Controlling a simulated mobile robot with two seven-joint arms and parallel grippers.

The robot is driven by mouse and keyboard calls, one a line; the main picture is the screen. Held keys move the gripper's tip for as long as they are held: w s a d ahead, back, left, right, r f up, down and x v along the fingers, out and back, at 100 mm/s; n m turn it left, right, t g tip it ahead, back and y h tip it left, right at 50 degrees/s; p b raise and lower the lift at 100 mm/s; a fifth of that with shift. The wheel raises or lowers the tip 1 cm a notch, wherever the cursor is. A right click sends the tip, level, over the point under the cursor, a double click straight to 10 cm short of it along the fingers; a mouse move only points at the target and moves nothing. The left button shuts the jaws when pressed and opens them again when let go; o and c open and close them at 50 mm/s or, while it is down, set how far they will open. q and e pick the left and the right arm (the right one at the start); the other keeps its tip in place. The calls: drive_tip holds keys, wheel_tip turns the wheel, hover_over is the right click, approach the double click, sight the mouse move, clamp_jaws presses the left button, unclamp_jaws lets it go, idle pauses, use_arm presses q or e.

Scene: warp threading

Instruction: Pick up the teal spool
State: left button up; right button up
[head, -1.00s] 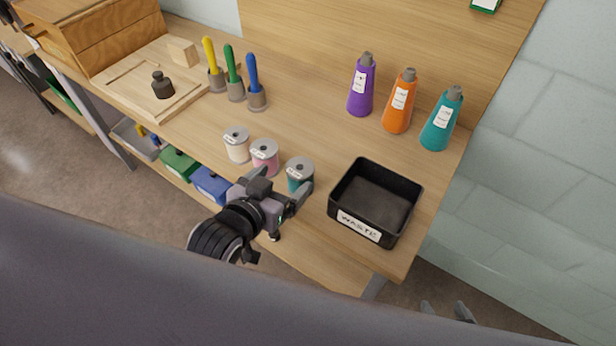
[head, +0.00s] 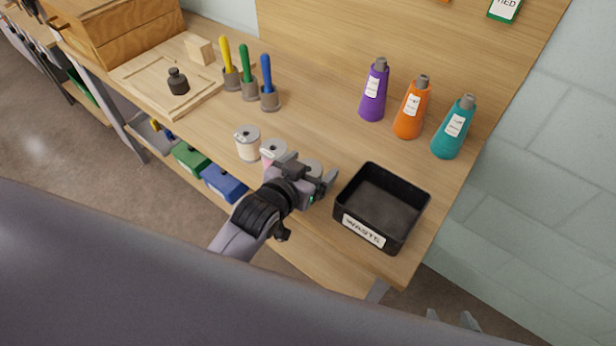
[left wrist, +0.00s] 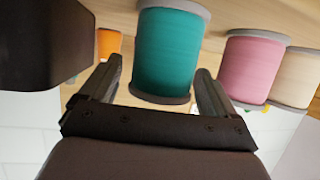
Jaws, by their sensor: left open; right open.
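The teal spool (left wrist: 170,55) fills the middle of the left wrist view, with its grey flanges showing. In the head view only part of its pale top (head: 314,166) shows; my left gripper hides the rest. My left gripper (head: 318,176) is open at the spool. In the left wrist view its two fingers (left wrist: 158,85) stand one on each side of the spool's near end, with nothing clamped. My right gripper (head: 453,320) shows only as grey fingertips at the bottom edge of the head view, open and empty.
A pink spool (head: 272,150) and a cream spool (head: 247,144) stand in line to the left. A black waste bin (head: 363,228) stands close on the right. Purple (head: 374,92), orange (head: 412,108) and teal (head: 453,130) cones stand behind. The table between (head: 325,130) is clear.

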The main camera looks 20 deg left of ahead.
use_arm(q)
drive_tip(key=shift+w+d+f, duration=0.1)
drive_tip(key=shift+w+f, duration=0.05)
drive_tip(key=shift+w, duration=0.2)
drive_tip(key=c, duration=1.1)
